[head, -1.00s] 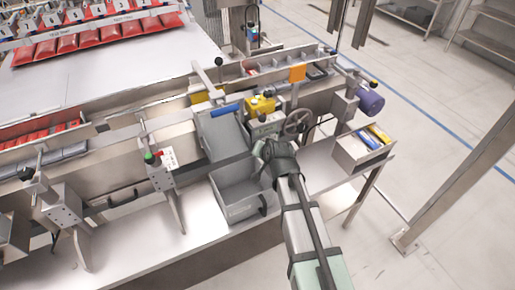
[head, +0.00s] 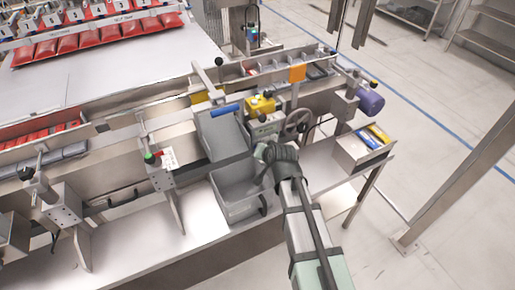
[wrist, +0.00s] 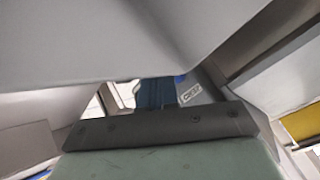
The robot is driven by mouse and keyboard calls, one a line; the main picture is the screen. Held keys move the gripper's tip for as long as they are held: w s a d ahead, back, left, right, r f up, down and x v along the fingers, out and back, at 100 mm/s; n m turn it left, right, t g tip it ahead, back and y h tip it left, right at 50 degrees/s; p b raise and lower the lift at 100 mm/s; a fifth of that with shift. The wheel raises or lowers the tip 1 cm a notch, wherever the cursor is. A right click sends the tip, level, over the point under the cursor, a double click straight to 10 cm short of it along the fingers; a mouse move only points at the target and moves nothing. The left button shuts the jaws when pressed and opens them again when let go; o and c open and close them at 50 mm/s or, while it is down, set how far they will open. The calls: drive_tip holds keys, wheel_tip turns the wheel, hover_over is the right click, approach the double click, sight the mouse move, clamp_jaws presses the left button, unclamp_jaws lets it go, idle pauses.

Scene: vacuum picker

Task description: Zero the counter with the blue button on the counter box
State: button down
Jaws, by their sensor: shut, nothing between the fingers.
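A small grey-green box with a pale label (head: 265,129) sits on the machine's front side, below a yellow box (head: 262,105) and left of a handwheel; I take it as the counter box, but cannot be sure. No blue button can be made out on it in the head view. My gripper (head: 264,162) is just in front of and below this box, above the grey bin, and apart from the box as far as I can tell. Its fingers are shut and empty. In the wrist view a small blue spot (wrist: 180,79) shows beside a pale label (wrist: 188,93), partly behind grey metal.
A grey open bin (head: 230,210) stands below my gripper, with a tilted grey chute (head: 220,140) above it. The handwheel (head: 298,121) and a tray of blue and yellow things (head: 347,149) are to the right. A large grey surface fills the top of the wrist view.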

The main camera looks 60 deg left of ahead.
drive_tip(key=shift+d, duration=0.2)
drive_tip(key=d, duration=0.4)
drive_tip(key=shift+d, duration=0.4)
idle(1.0)
